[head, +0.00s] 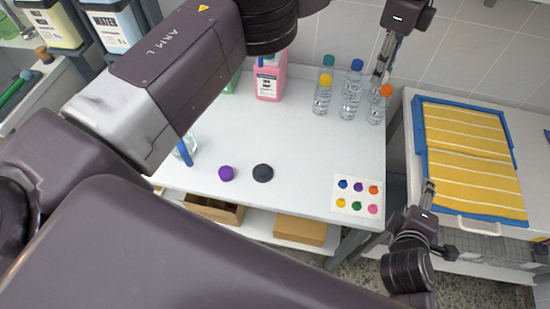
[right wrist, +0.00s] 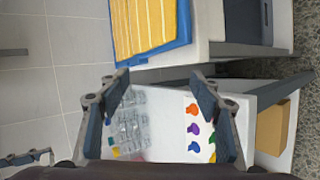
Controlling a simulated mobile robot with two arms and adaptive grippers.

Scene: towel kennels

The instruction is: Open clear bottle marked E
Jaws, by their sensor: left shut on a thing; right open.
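Several clear bottles stand upright at the back right of the white table: one with a yellow cap (head: 323,96), one with a blue cap (head: 351,92), one with an orange cap (head: 377,105). A teal cap (head: 328,60) shows behind them. I cannot read a letter E on any. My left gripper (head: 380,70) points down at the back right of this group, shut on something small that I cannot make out. My right gripper (head: 429,186) is open and empty in front of the yellow-striped towels; its fingers (right wrist: 165,85) are spread in the right wrist view, with bottles (right wrist: 128,125) beyond.
A card with coloured blobs (head: 357,197) lies at the table's front right. A purple cap (head: 226,173) and a dark lid (head: 263,171) lie loose in front. A pink jug (head: 270,78) stands at the back. A blue tray (head: 421,140) holds yellow towels. The table's middle is clear.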

